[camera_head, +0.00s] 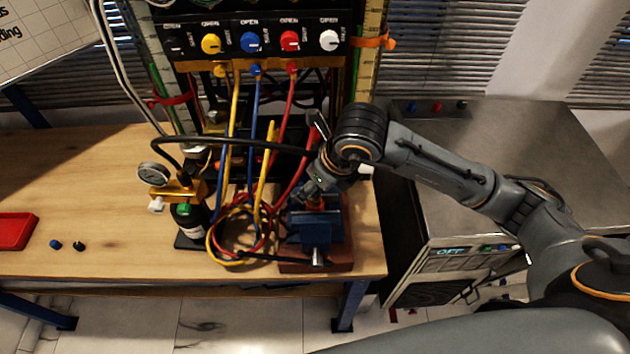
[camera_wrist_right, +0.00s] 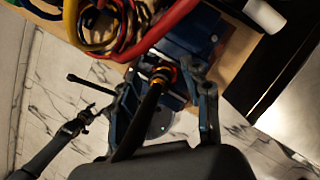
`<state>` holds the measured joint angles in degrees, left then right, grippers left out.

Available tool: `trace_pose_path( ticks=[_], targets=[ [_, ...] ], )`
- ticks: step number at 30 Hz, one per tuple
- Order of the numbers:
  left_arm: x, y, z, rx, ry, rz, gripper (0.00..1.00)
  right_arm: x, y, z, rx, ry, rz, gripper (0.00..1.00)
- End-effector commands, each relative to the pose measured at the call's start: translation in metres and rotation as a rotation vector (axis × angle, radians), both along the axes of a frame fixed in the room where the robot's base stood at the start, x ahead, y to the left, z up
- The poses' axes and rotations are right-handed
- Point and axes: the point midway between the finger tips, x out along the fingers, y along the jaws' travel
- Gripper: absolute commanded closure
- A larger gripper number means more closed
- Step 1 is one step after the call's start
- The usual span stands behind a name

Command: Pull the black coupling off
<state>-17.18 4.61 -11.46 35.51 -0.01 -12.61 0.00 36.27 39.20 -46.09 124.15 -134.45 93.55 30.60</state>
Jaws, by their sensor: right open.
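My right gripper (camera_head: 316,188) comes in from the right above a blue vise (camera_head: 315,230) at the bench's right end. In the right wrist view my right gripper (camera_wrist_right: 162,80) is open, one finger on each side of a dark rod-like part, which looks like the black coupling (camera_wrist_right: 148,108). It meets a fitting with yellow and red-orange rings (camera_wrist_right: 162,75) at the vise (camera_wrist_right: 195,35). In the head view the gripper mostly hides the coupling. What looks like my left gripper (camera_wrist_right: 82,120) shows small at the lower left of the wrist view; its jaws are unclear.
A black hose (camera_head: 240,143) arcs from the pressure gauge (camera_head: 153,174) side towards my right gripper. Coiled red, blue and yellow hoses (camera_head: 238,228) lie just left of the vise. A red tray (camera_head: 15,231) is at far left; the bench between is mostly clear.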

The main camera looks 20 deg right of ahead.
Motion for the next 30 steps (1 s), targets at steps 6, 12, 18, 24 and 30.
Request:
trace_pose_path(
  ticks=[6, 12, 18, 24, 30],
  targets=[
    [-0.0001, -0.0001, 0.0008, 0.0, 0.0, 0.0, 0.48, 0.0011, 0.001, -0.004, 0.0, -0.001, 0.001, 0.52],
    [-0.0001, -0.0002, 0.0007, 0.0, 0.0, 0.0, 0.48, 0.0012, 0.0009, -0.0037, 0.0, -0.001, 0.001, 0.66],
    [0.0, -0.0002, 0.0007, 0.0, 0.0, 0.0, 0.48, 0.0012, 0.0008, -0.0036, 0.0, -0.001, 0.001, 1.0],
    [0.0, -0.0003, 0.0008, 0.0, 0.0, 0.0, 0.48, 0.0011, 0.0007, -0.0035, 0.0, -0.001, 0.001, 1.0],
    [0.0, -0.0003, 0.001, 0.0, 0.0, 0.0, 0.48, 0.0014, 0.0008, -0.0027, 0.001, -0.002, 0.001, 1.0]
  ],
)
